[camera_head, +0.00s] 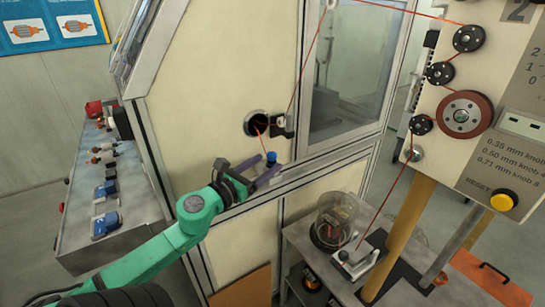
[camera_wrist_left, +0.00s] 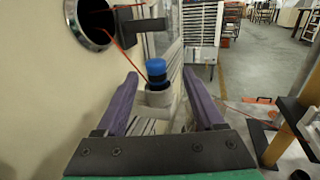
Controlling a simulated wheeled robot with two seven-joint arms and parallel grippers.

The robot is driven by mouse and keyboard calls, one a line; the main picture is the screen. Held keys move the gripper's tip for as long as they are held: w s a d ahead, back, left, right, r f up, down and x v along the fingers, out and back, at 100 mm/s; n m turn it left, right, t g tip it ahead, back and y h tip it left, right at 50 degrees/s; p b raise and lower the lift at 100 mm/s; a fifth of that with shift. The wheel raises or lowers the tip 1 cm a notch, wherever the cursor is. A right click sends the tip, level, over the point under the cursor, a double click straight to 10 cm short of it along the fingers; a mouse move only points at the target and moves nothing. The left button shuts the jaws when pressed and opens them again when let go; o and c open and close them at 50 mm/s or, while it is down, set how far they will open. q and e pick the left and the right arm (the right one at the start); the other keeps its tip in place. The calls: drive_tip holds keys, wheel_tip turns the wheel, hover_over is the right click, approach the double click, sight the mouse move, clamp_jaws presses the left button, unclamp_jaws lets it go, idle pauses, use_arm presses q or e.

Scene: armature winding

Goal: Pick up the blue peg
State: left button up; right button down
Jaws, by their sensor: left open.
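My left gripper (camera_head: 268,172) has purple fingers and is open at the peg. In the left wrist view the fingers of my left gripper (camera_wrist_left: 160,82) stand apart on either side of the peg and holder, with gaps on both sides. My right gripper is not in view.
A red wire (camera_head: 297,80) runs into a round opening (camera_head: 257,123) just above the peg. A dark bracket (camera_head: 283,126) sits beside the opening. A pulley panel (camera_head: 480,110) stands at right. A glass-domed spool (camera_head: 335,218) stands on the lower bench.

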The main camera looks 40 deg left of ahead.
use_arm(q)
drive_tip(key=shift+w+a, duration=0.2)
drive_tip(key=shift+w, duration=1.05)
drive_tip(key=w, duration=0.2)
drive_tip(key=w+p, duration=0.1)
drive_tip(key=w, duration=0.2)
drive_tip(key=shift+a+f, duration=0.15)
drive_tip(key=shift+s, duration=0.2)
drive_tip(key=c, duration=0.5)
clamp_jaws()
